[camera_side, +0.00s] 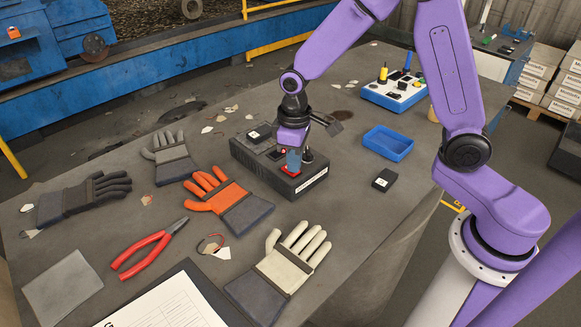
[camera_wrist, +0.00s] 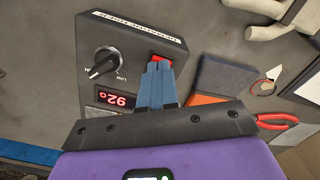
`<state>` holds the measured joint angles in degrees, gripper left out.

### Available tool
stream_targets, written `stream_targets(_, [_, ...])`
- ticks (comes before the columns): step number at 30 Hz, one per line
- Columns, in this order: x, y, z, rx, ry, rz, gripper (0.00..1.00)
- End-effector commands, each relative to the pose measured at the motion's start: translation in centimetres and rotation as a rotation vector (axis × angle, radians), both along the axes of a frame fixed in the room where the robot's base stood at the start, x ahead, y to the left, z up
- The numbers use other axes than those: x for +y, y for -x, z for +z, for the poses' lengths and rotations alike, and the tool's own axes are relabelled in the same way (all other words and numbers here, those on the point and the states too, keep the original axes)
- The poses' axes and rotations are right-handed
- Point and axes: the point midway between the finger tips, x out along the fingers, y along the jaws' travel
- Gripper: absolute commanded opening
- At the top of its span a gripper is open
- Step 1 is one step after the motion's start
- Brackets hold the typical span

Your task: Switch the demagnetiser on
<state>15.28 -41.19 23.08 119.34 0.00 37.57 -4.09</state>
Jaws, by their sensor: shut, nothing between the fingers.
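The demagnetiser is a dark grey box (camera_side: 255,165) in the middle of the table, and its top fills the left of the wrist view (camera_wrist: 120,45). On its top are a black knob (camera_wrist: 103,63) with a LOW mark, a red digital display (camera_wrist: 117,98) and a red switch (camera_wrist: 160,58). The red switch also shows in the side view (camera_side: 290,170). My gripper (camera_side: 293,165) is shut and empty, pointing down at the switch. Its blue fingertips (camera_wrist: 157,68) cover part of the switch. Whether they touch or press it, I cannot tell.
Several gloves, including an orange one (camera_side: 215,195) and a cream one (camera_side: 295,255), lie left and front of the box. Red-handled pliers (camera_side: 148,250) lie further left. A blue tray (camera_side: 388,143) and a small black box (camera_side: 384,180) stand to the right.

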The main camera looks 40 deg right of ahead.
Motion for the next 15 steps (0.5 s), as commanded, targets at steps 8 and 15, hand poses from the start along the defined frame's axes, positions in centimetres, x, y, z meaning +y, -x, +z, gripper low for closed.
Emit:
stream_targets(8, [-0.01, 0.03, -0.37, 0.001, 0.0, 0.0, 0.0])
stream_targets(15, [0.0, 0.0, -0.38, 0.0, 0.0, 0.0, 0.0])
